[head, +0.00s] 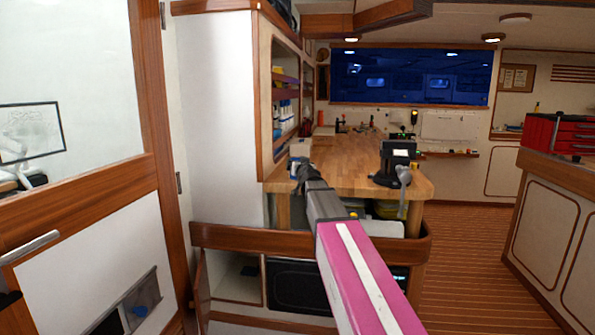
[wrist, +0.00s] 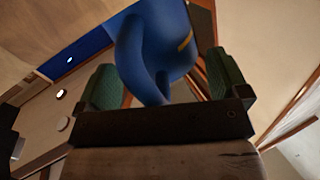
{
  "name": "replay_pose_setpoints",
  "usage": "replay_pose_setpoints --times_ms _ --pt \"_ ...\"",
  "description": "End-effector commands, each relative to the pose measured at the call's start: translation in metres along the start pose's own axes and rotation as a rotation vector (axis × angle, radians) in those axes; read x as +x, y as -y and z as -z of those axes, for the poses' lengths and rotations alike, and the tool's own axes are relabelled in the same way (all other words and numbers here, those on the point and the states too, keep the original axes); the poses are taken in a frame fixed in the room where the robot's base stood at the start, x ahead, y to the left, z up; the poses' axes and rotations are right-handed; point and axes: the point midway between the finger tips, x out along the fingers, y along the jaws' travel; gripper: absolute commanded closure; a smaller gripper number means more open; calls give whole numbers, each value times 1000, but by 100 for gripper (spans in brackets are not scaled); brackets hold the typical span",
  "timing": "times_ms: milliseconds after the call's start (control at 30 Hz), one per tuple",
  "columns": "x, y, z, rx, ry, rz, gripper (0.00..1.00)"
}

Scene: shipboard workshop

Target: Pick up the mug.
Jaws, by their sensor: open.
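A blue mug (wrist: 172,40) with a small orange mark shows close up in the wrist view. Its curved handle (wrist: 130,60) is on the left side of the mug, towards the camera. My gripper (wrist: 164,78) is open, with one green finger pad on either side of the mug. Gaps show between the mug and the pads, mainly low down; I cannot tell whether either pad touches it. In the head view my gripper (head: 300,172) is at the left end of the wooden workbench (head: 345,178). The mug cannot be made out clearly there behind my arm.
A black device with a lever (head: 397,162) stands on the bench's right front corner. Small tools lie along its back. A white cabinet with shelves (head: 225,100) rises close on the left. A red toolbox (head: 560,134) sits on the right counter. The floor between is clear.

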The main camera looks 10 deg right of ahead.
Motion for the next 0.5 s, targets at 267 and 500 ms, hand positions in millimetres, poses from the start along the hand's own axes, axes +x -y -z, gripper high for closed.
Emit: replay_pose_setpoints --times_ms 267,500 --pt "-1 0 0 0 0 0 56" --pt "-1 0 0 0 0 0 100"
